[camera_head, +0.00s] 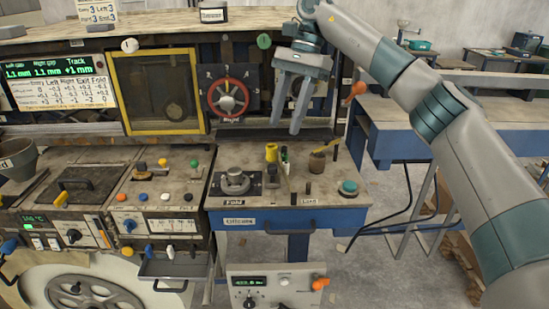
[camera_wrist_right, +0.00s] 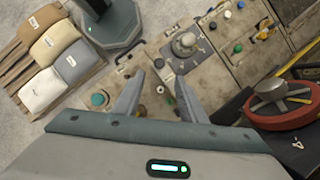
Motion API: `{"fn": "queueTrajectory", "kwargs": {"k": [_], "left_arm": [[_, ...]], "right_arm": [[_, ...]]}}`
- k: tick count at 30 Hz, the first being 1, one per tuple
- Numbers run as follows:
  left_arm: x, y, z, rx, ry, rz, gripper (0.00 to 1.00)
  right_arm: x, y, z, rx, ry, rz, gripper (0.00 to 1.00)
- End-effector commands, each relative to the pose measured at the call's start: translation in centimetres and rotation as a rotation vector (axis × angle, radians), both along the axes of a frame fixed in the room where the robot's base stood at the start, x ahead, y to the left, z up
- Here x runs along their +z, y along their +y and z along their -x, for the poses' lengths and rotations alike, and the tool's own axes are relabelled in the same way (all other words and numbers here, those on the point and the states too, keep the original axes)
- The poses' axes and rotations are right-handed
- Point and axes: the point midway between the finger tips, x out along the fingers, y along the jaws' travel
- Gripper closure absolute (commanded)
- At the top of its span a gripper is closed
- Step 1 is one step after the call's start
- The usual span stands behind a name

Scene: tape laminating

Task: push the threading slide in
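My right gripper (camera_head: 286,126) hangs with its fingers pointing down in front of the machine, right of the red handwheel (camera_head: 229,97). Its fingers are apart with nothing between them; the gap also shows in the right wrist view (camera_wrist_right: 160,82). No label I can read names the threading slide, so I cannot tell which part it is. A green round knob (camera_head: 264,40) and a white round knob (camera_head: 129,45) sit along the machine's upper edge. An orange knob (camera_head: 357,89) sticks out right of the gripper. My left gripper is not in view.
A yellow-framed window (camera_head: 117,92) stands left of the handwheel. A blue-sided bench (camera_head: 395,130) is at the right.

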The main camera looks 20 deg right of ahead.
Motion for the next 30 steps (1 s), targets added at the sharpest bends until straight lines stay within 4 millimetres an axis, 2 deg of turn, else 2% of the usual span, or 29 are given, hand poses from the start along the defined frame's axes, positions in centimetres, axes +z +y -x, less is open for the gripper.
{"fn": "queueTrajectory", "kwargs": {"k": [18, 24, 30], "left_arm": [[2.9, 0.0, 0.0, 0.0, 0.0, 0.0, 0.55], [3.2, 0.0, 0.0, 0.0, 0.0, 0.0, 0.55], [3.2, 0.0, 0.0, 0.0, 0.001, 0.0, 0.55]], "right_arm": [[-8.3, 3.0, 1.8, -0.001, 0.003, 0.0, 0.62], [-9.5, 3.4, 2.0, -0.001, 0.001, -0.001, 0.62], [-9.7, 3.5, 2.0, -0.001, 0.0, -0.001, 0.62]]}}
